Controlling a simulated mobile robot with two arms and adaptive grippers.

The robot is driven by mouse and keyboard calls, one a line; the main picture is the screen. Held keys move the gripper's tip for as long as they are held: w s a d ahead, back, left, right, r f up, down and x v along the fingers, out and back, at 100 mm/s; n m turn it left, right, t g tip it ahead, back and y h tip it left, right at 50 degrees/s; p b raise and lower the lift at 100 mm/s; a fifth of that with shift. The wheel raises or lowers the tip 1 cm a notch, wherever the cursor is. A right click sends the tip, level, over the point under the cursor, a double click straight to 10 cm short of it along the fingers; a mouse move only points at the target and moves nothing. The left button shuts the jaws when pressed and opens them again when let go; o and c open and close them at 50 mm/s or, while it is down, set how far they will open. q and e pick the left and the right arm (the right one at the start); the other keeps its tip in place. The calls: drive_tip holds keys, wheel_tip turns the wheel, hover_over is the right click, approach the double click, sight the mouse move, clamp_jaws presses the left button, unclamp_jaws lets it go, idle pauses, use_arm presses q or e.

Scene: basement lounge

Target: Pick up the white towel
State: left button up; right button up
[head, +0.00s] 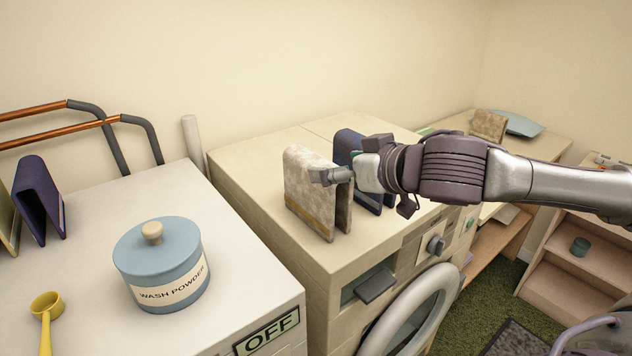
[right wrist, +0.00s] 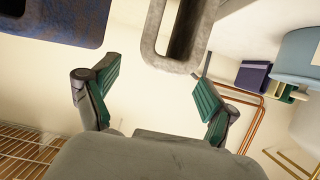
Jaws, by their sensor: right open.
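The white towel (head: 305,190) stands folded in an upside-down U on top of the beige washing machine in the head view. It has a tan band near its lower edge. My right gripper (head: 337,175) reaches in from the right at the towel's upper right side and hides part of it. In the right wrist view the pale towel (right wrist: 152,42) shows at the top, beyond the open fingers of my right gripper (right wrist: 155,92). Nothing is between the fingers; whether they touch the towel is unclear. My left gripper is not in view.
A dark blue folded towel (head: 348,145) stands just behind, partly hidden by my arm; it also shows in the right wrist view (right wrist: 60,20). A blue wash powder jar (head: 160,262) and yellow scoop (head: 46,305) are on the left machine. A wall closes the back.

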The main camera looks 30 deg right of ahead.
sight(322, 162)
drive_tip(key=shift+w+p, duration=0.3)
drive_tip(key=shift+w, duration=0.05)
drive_tip(key=x, duration=0.1)
drive_tip(key=p+x, duration=0.2)
drive_tip(key=x, duration=0.1)
drive_tip(key=shift+a+r, duration=0.1)
drive_tip(key=shift+r, duration=0.15)
drive_tip(key=shift+w+f, duration=0.25)
drive_tip(key=shift+w, duration=0.15)
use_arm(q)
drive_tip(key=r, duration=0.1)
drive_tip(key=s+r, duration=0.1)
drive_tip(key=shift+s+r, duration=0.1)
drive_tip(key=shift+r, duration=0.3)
use_arm(e)
drive_tip(key=shift+s, duration=0.1)
clamp_jaws()
